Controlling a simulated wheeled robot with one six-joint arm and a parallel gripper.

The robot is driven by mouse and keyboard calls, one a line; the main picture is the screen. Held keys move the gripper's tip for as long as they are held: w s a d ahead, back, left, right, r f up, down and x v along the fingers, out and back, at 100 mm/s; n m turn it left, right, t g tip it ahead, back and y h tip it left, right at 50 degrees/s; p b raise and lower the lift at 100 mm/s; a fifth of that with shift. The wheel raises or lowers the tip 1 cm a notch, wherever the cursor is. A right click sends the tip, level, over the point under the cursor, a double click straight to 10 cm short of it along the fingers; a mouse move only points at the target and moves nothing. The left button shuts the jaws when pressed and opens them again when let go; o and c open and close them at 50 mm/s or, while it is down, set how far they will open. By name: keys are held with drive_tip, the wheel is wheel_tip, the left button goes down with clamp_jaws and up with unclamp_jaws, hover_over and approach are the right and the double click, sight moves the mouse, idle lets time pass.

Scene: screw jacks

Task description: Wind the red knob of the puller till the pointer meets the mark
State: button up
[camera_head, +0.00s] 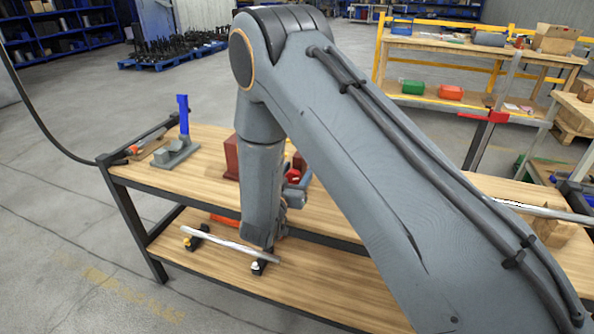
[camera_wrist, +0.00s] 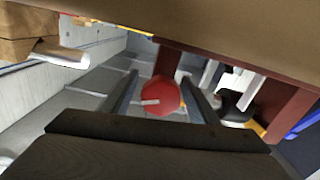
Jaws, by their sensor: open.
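The red knob (camera_wrist: 165,92) shows in the wrist view as a round red disc with a pale bar on its face. My gripper (camera_wrist: 162,98) is open, one finger on each side of the knob, with a gap at both sides; I cannot tell if the fingertips reach its depth. Dark red uprights (camera_wrist: 280,101) of the puller stand behind and to the right. In the head view the red knob (camera_head: 293,176) is just right of my forearm, and the dark red puller body (camera_head: 231,158) is mostly hidden behind it. I cannot make out the pointer or mark.
The wooden bench (camera_head: 330,212) carries a grey stand with a blue lever (camera_head: 183,118) at the left. A metal rod (camera_head: 230,243) lies on black holders on the lower shelf. A second table (camera_head: 480,45) stands at the back right. A wooden block (camera_wrist: 28,35) shows upper left in the wrist view.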

sight(293, 179)
drive_tip(key=c, duration=1)
drive_tip(key=shift+m, duration=1.1)
drive_tip(key=shift+c, duration=0.2)
drive_tip(key=o, duration=1)
drive_tip(key=shift+o, duration=0.2)
drive_tip(key=b+v, duration=0.1)
drive_tip(key=v, duration=0.7)
drive_tip(key=shift+d, duration=0.1)
